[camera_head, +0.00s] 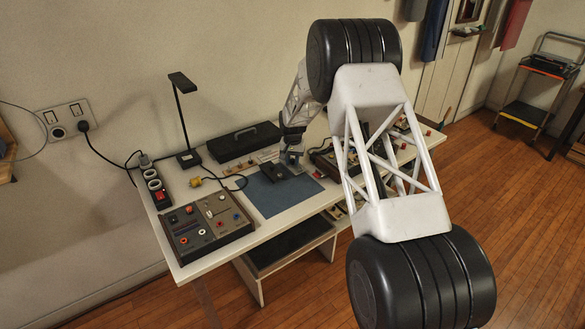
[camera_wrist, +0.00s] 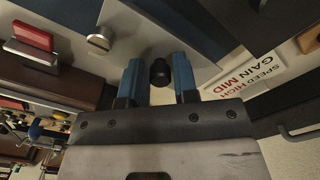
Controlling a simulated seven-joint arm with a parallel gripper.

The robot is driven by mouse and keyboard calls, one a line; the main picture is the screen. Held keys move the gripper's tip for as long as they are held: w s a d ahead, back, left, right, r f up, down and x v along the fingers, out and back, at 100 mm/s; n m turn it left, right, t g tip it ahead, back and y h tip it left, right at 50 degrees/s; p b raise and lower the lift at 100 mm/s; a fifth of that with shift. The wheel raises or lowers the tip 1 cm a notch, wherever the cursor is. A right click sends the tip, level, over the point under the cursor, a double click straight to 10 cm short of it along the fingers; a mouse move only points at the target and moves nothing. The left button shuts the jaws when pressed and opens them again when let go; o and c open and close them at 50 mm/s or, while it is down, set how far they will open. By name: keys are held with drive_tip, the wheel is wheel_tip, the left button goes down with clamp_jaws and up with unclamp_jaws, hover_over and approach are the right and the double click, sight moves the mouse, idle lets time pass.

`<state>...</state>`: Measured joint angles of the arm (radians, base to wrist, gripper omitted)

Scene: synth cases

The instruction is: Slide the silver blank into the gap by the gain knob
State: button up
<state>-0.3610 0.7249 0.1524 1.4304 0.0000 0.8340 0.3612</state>
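My gripper (camera_head: 291,160) is low over the blue mat (camera_head: 262,193) on the workbench. In the wrist view its two blue fingers (camera_wrist: 160,72) stand apart, with a black round knob (camera_wrist: 160,71) between them. I cannot tell whether they press on it. A light silver-grey surface (camera_wrist: 195,62) shows behind the fingers; whether it is the silver blank is unclear. A silver slotted knob (camera_wrist: 99,42) is beside the left finger. A card (camera_wrist: 262,80) reads "SPEED HIGH" and "GAIN MID". The gain knob and its gap cannot be made out.
A control panel (camera_head: 208,224) with coloured knobs lies at the bench's front left. A black case (camera_head: 243,142) and a desk lamp (camera_head: 183,115) stand at the back. A power strip (camera_head: 157,187) lies at the left edge. My arm hides much of the bench's right side.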

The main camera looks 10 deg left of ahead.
sight(293, 160)
clamp_jaws()
drive_tip(key=shift+r, duration=0.2)
drive_tip(key=shift+r, duration=0.55)
drive_tip(key=shift+s+d+r, duration=0.1)
drive_tip(key=shift+s+r, duration=0.05)
drive_tip(key=shift+r, duration=0.4)
drive_tip(key=shift+s+d+r, duration=0.1)
drive_tip(key=shift+s+r, duration=0.05)
drive_tip(key=shift+r, duration=0.4)
drive_tip(key=s+d, duration=0.2)
drive_tip(key=s, duration=0.5)
drive_tip(key=s+d+r, duration=0.1)
drive_tip(key=s+d, duration=0.2)
drive_tip(key=s, duration=0.4)
drive_tip(key=shift+s+r, duration=0.15)
drive_tip(key=shift+s, duration=0.05)
drive_tip(key=shift+d, duration=0.1)
drive_tip(key=shift+w, duration=0.1)
